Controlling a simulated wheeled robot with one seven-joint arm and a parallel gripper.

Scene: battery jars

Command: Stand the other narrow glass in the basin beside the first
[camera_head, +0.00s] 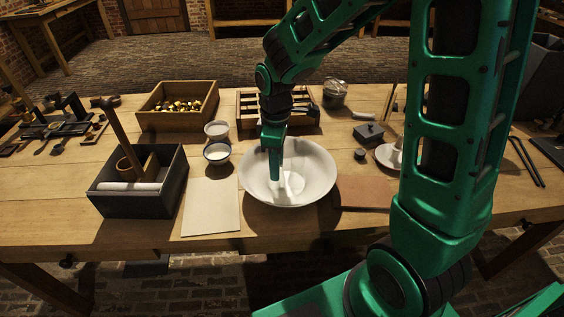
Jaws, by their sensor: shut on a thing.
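The white basin (318,165) stands near the middle of the table. My gripper (276,178) reaches down inside it, left of its centre, with its fingers pointing down. It is shut on a narrow glass, which is mostly hidden and hard to make out against the white bowl. A pale, upright shape (294,184) shows just right of the fingers, low in the basin. I cannot tell whether it is the held glass, the first glass or both together. Whether the held glass touches the basin floor is also unclear.
Two small bowls, one behind (217,130) and one in front (217,152), stand left of the basin. A pale sheet (211,208) lies at front left, a brown mat (364,193) at right. A dark box (124,203) and wooden trays stand farther left and behind.

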